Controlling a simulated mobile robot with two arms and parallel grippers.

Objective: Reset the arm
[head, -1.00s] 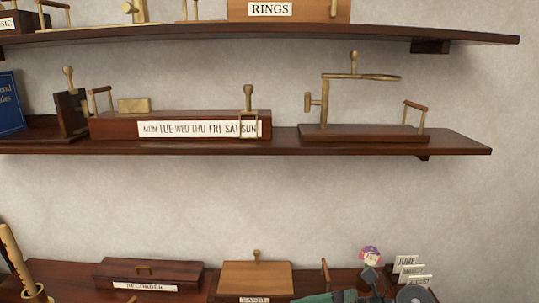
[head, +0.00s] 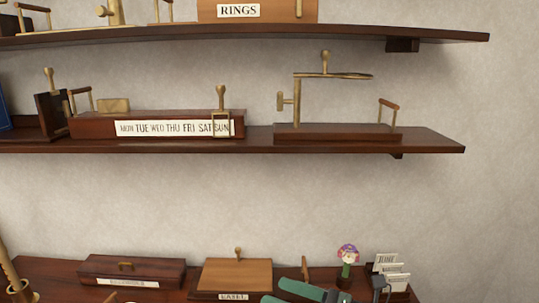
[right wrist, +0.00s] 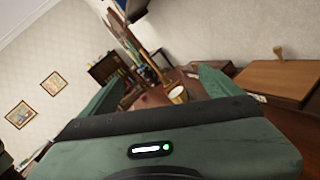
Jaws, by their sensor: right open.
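My right gripper (head: 308,294) shows at the bottom edge of the head view as green fingers, in front of the lower surface and below the small figurine. In the right wrist view, its two green fingers (right wrist: 160,85) are spread wide, with nothing held between them. The rest of my right arm is cut off below the head view. My left gripper is not in view.
The lower surface holds a dark box (head: 130,270), a lighter wooden box (head: 236,275), a figurine (head: 347,255) and calendar cards (head: 388,268). Above it, a shelf (head: 350,146) carries a weekday box (head: 180,125) and a brass stand (head: 338,132). The wall between is bare.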

